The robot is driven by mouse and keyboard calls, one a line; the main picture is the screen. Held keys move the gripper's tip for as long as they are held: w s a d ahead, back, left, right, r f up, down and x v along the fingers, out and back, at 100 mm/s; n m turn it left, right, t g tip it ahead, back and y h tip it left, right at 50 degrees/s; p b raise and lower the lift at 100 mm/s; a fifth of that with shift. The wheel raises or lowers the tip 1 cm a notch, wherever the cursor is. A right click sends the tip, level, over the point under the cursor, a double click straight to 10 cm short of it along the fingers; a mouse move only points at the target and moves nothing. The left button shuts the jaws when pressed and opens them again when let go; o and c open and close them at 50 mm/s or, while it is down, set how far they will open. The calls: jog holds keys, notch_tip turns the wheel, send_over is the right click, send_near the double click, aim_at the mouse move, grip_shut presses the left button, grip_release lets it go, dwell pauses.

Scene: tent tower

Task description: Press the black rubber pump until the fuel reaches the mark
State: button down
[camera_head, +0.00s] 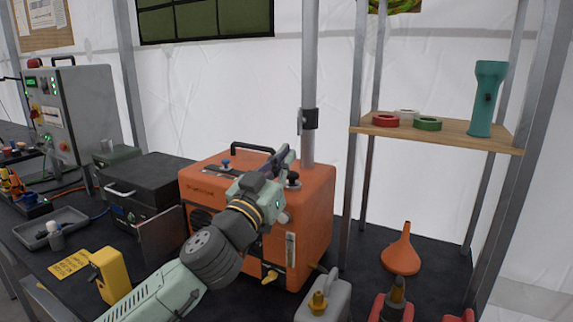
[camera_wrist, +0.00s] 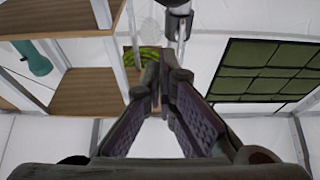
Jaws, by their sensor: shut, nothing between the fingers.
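The orange machine (camera_head: 314,215) stands on the dark bench in the middle of the head view. A black round knob (camera_head: 293,179) on its top, near the right side, looks like the rubber pump. A narrow upright sight gauge (camera_head: 291,249) is on its front face; the fuel level and mark are too small to read. My gripper (camera_head: 286,155) is over the machine's top, just left of and above the black knob. Whether it touches anything cannot be told. In the wrist view, my gripper's fingers (camera_wrist: 160,72) meet at the tips with nothing between them.
A blue knob (camera_head: 226,164) and black handle (camera_head: 252,147) top the machine. A metal post (camera_head: 309,80) rises behind it. A wooden shelf (camera_head: 450,134) stands right. A grey can (camera_head: 325,298) and orange funnel (camera_head: 402,255) are front right; a black case (camera_head: 145,187) is left.

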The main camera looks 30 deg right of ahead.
jog(key=b+v, duration=0.3)
jog(key=v, duration=0.5)
jog(key=shift+f, duration=0.35)
jog(key=shift+w, duration=0.1)
dwell(0.6)
